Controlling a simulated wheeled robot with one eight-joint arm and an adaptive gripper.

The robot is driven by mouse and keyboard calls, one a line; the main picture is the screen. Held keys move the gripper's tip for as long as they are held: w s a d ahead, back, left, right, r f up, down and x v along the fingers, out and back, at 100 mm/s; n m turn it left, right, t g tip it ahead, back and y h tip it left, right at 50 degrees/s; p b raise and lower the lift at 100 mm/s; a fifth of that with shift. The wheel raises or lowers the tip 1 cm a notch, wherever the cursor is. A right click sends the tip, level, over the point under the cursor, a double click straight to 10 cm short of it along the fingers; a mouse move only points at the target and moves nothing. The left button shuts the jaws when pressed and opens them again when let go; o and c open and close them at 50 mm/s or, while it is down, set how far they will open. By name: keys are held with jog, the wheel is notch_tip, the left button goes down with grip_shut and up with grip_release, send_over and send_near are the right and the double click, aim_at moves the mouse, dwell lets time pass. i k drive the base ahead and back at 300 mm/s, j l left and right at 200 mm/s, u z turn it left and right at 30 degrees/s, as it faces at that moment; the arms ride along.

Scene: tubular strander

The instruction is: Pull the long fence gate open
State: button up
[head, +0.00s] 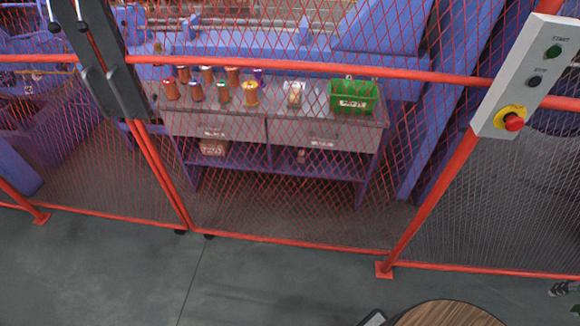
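The red mesh fence gate (290,243) runs across the view and looks closed. Two red-framed panels meet at slanting uprights (160,170) on the left, with small dark casters at the floor. A dark grey latch plate with handles (115,75) sits across this meeting line, high on the frame. Which panel is the long gate I cannot tell for sure. A small dark jointed part at the lower right edge looks like my gripper (564,288). It is cut off by the picture edge, well away from the latch, and I cannot see its opening.
A control box (525,75) with a red stop button is on the right post (430,205). Behind the mesh stand a workbench (290,130) with several spools, a green bin (353,96) and blue machinery. A round wooden top (445,314) shows at the bottom. Grey floor (100,265) before the fence is clear.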

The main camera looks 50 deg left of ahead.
aim_at(122, 78)
jog(key=u, duration=0.35)
jog(key=k+j+u, duration=0.1)
jog(key=u, duration=0.25)
jog(key=k+u, duration=0.1)
jog(key=u, duration=1.25)
